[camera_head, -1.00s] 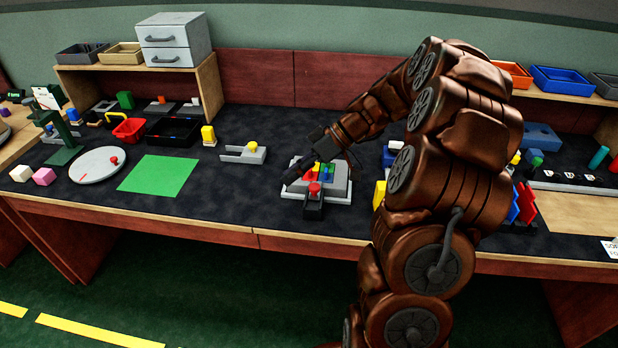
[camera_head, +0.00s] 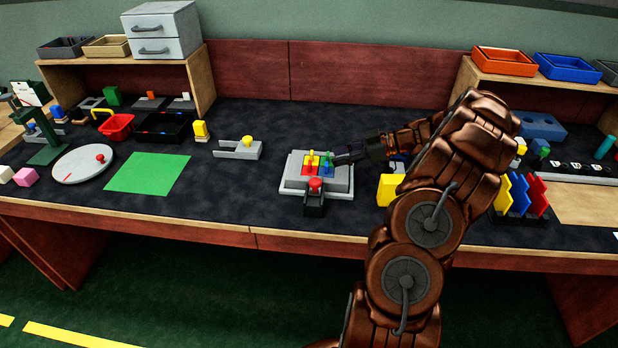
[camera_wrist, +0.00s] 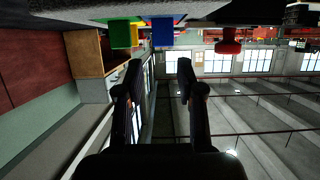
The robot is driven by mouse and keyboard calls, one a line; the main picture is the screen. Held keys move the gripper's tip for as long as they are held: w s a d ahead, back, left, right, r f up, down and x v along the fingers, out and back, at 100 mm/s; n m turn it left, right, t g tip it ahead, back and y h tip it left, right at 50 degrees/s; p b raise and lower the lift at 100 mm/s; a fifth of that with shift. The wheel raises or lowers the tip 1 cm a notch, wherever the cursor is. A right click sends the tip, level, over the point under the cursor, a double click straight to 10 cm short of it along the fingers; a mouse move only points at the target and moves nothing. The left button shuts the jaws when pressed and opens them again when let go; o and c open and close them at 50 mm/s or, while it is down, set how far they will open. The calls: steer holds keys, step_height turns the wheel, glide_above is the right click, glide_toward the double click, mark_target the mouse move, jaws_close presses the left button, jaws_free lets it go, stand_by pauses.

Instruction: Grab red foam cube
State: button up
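I cannot make out a plain red foam cube for certain. A pink cube (camera_head: 25,176) sits at the left end of the table beside a white one. A grey block station (camera_head: 300,181) stands mid-table with red, yellow, blue and green pieces on top and a red knob (camera_head: 315,185) in front. My gripper (camera_head: 336,158) is low at the station's right side, close to the green and blue pieces; contact cannot be told. In the wrist view my gripper (camera_wrist: 159,66) has its fingers apart with nothing between them. The red knob (camera_wrist: 228,46) also shows there.
A grey fixture with a yellow knob (camera_head: 241,149) and a green mat (camera_head: 148,174) lie left of the station. A yellow block (camera_head: 388,190) stands to its right. Red, blue and yellow upright plates (camera_head: 518,195) are farther right. The table's front strip is mostly clear.

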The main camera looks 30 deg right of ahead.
mark_target(316, 171)
steer(key=x, duration=0.2)
steer(key=p+x, duration=0.1)
steer(key=x, duration=0.1)
steer(key=p+x, duration=0.1)
steer(key=x, duration=0.1)
steer(key=shift+a+r, duration=0.2)
steer(key=shift+a, duration=0.1)
steer(key=shift+w+a+f, duration=0.25)
steer(key=shift+a+f, duration=0.05)
steer(key=shift+a, duration=0.05)
steer(key=shift+c, duration=0.3)
steer(key=c, duration=0.5)
